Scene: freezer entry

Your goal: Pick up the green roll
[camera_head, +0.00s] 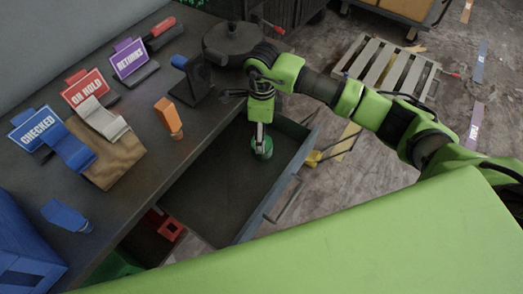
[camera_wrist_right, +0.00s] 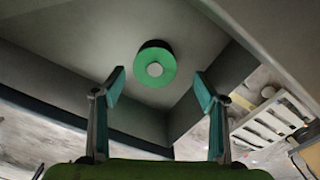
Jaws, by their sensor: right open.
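The green roll (camera_head: 262,149) lies in the far corner of an open grey drawer (camera_head: 222,183). In the right wrist view the green roll (camera_wrist_right: 155,64) shows its round green face with a pale centre. My right gripper (camera_head: 261,128) reaches down into the drawer just above the roll and partly hides it in the head view. In the wrist view the right gripper's (camera_wrist_right: 159,85) two fingers are spread apart, with the roll ahead of and between them, apart from both. My left gripper does not show.
A pallet (camera_head: 385,72) lies on the floor beyond.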

